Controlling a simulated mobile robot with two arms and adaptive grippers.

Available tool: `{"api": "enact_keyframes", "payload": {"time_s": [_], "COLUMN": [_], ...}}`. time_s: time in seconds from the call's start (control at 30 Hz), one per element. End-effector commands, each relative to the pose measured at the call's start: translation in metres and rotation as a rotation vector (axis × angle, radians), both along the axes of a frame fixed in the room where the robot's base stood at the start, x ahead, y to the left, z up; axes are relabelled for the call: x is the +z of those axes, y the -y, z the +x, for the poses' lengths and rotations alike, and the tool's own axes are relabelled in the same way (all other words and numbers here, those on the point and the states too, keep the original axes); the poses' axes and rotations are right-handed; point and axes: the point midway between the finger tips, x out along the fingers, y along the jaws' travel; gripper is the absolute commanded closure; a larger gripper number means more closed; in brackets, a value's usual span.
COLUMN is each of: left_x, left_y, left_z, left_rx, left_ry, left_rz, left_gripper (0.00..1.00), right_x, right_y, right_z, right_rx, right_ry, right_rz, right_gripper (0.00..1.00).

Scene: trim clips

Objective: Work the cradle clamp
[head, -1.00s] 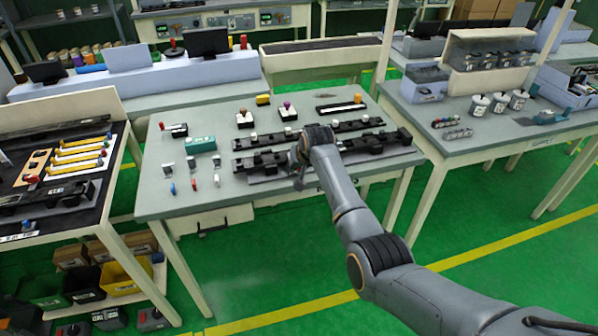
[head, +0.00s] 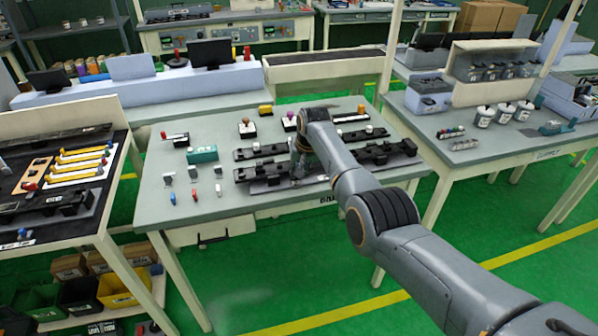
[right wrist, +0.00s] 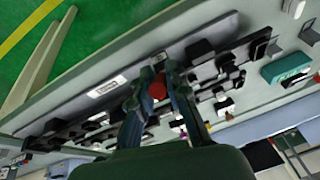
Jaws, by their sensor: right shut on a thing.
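The long black cradle fixture (head: 257,172) lies on a grey base plate along the front of the middle table. My right arm reaches over it from the lower right, and my right gripper (head: 298,176) is down at its front, largely hidden by my wrist. In the right wrist view, the fingers of my right gripper (right wrist: 158,92) are closed around a red knob (right wrist: 158,87). The grey base plate with a white label (right wrist: 106,87) lies just beyond. The knob's lever cannot be made out. My left gripper is not in view.
A second black rail (head: 258,151) lies behind the fixture. A teal block (head: 202,154) and several small parts stand at the table's left. Small knobbed blocks and a yellow piece (head: 265,109) sit at the back. Side tables stand left and right.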

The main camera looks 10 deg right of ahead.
Motion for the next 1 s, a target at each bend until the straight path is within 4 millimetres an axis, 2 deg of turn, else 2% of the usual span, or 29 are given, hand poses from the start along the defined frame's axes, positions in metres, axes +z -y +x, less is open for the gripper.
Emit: {"api": "enact_keyframes", "payload": {"time_s": [0.2, 0.23, 0.33, 0.73, 1.0], "left_x": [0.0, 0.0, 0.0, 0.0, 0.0], "left_y": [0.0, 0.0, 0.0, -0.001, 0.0], "left_z": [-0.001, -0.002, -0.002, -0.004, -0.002], "left_rx": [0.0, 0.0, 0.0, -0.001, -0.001], "left_ry": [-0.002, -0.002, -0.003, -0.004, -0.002], "left_rz": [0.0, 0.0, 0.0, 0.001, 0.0], "left_gripper": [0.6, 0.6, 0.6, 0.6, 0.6], "right_x": [-0.001, -0.001, -0.001, 0.002, 0.025], "right_y": [0.0, 0.0, 0.0, 0.0, 0.002], "right_z": [0.0, 0.0, 0.0, 0.0, -0.009], "right_rx": [0.0, 0.0, 0.0, 0.0, 0.0], "right_ry": [0.001, 0.001, 0.001, 0.001, 0.004], "right_rz": [0.0, 0.0, 0.0, 0.0, 0.0], "right_gripper": [1.0, 0.83, 0.62, 0.62, 0.62]}}
